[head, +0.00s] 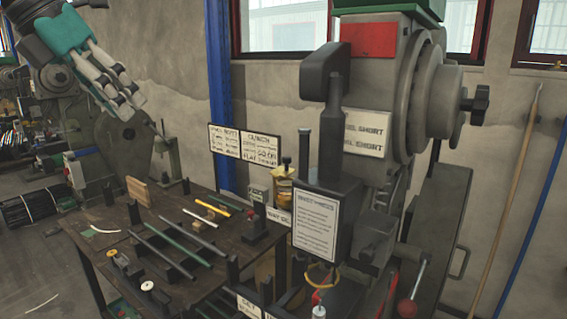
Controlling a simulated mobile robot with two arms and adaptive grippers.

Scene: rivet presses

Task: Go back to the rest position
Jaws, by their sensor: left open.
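My left gripper (122,97), teal at the body with light grey fingers, hangs in the upper left of the head view. It points down and to the right. Its fingers are apart and nothing shows between them. It is up in the air, with a grey machine behind it in the picture and the dark workbench (200,271) lower down. My right gripper is not in this view.
A large grey rivet press (343,98) fills the right half. Several rods, including a green rod (178,244), lie on bench supports. A wooden block (139,191) stands at the bench's back left. A blue post (220,95) rises behind.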

